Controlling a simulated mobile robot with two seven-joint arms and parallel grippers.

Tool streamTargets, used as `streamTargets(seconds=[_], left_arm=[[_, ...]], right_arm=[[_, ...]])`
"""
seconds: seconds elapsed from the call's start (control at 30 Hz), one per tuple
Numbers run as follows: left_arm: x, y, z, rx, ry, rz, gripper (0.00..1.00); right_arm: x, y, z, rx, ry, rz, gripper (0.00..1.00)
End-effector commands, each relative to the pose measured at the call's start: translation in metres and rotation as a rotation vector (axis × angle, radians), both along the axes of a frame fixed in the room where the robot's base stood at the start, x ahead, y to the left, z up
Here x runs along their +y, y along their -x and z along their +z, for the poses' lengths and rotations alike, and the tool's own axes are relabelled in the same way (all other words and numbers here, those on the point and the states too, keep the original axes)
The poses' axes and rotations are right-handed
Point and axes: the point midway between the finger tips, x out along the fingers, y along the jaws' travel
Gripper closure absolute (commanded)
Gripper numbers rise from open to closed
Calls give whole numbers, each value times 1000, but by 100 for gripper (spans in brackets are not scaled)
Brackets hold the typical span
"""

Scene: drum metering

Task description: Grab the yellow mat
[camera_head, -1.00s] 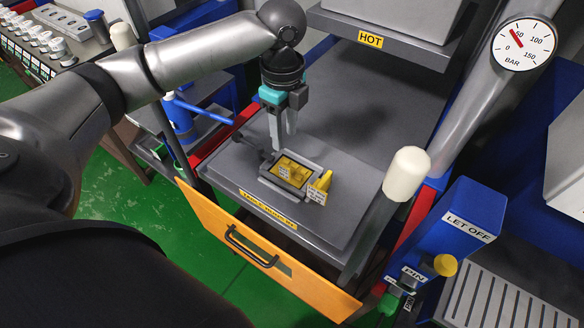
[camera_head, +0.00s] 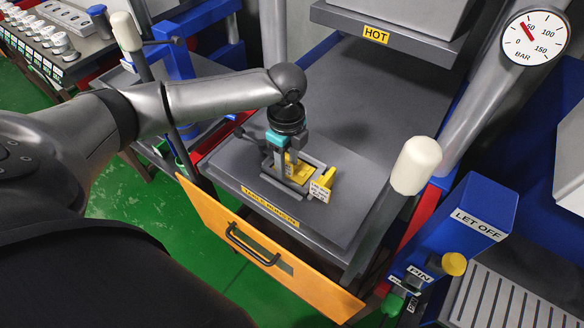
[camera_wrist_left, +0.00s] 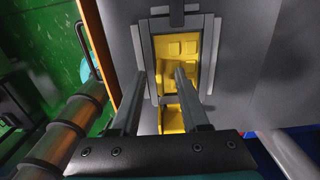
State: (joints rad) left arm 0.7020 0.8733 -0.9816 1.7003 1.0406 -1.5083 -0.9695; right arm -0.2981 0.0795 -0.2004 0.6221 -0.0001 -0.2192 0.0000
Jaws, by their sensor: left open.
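The yellow mat (camera_head: 304,172) lies inside a grey rectangular frame (camera_head: 283,186) on the grey table, partly hidden behind my gripper. In the left wrist view the yellow mat (camera_wrist_left: 178,48) shows raised blocks on its surface. My left gripper (camera_head: 287,172) is pointed down over the frame, with its fingers apart and nothing between them. In the left wrist view the left gripper (camera_wrist_left: 160,72) has one finger over the frame's left side and the other over the mat. I cannot tell whether the fingertips touch. My right gripper is not in view.
A yellow labelled block (camera_head: 323,184) stands at the frame's right end. The table (camera_head: 345,215) is clear to its right. An orange panel with a handle (camera_head: 250,245) hangs along the front edge. A shelf marked HOT (camera_head: 400,38) overhangs the back. A white-capped post (camera_head: 415,165) rises at right.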

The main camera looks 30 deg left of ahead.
Motion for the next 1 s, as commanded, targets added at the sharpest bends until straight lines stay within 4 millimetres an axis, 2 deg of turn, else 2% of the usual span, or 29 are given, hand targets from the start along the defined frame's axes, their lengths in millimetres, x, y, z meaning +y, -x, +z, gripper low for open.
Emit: streamTargets(seconds=[0.1,0.5,1.0], left_arm=[[0,0,0,0,0,0,56],[0,0,1,0,0,0,100],[0,0,1,0,0,0,100]], right_arm=[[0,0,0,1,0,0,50],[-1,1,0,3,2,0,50],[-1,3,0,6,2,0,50]])
